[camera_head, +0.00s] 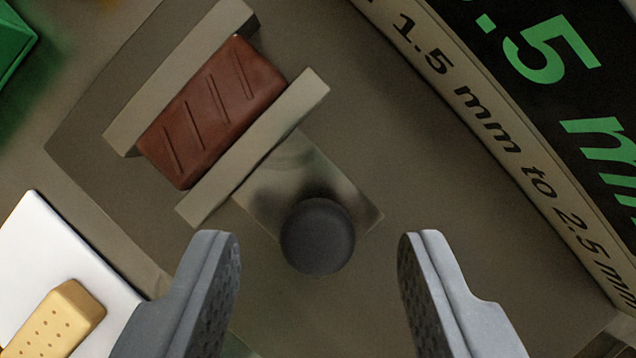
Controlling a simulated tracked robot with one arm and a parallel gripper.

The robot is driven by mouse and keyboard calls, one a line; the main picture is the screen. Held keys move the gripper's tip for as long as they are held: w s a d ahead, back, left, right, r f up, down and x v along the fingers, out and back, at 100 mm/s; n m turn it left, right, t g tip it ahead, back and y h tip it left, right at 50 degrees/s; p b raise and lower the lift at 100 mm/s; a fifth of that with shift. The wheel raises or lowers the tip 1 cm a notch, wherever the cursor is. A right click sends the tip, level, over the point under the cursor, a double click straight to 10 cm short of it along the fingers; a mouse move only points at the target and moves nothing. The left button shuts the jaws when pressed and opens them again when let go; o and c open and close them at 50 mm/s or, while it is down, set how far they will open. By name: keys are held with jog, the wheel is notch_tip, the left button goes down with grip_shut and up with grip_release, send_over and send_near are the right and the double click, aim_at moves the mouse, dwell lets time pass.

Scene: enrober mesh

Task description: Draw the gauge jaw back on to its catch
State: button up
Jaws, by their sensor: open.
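The gauge jaw (255,147) is a grey bar joined to a flat slide plate (285,180). A dark round knob (318,236) stands on the plate's near end. A brown chocolate-coated bar (213,110) with slanting ridges lies between the moving jaw and the fixed jaw (180,75); it looks touched or nearly touched by both. My gripper (319,262) is open, its two fingers at the bottom of the view. The knob lies between and slightly beyond the fingertips, with space on both sides. I cannot make out the catch.
A display with green digits and a printed label (480,105) reading "1.5 mm to 2.5 mm" stands at the right. A white plate (50,235) with a pale biscuit finger (62,318) is at lower left. A green object (12,40) is at upper left.

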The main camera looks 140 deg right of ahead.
aim_at(394, 297)
jog(key=shift+x, duration=0.75)
grip_shut()
jog(key=shift+d+b, duration=1.4)
jog(key=shift+d, duration=1.15)
grip_release()
jog(key=shift+d, duration=0.1)
jog(key=shift+s, duration=0.1)
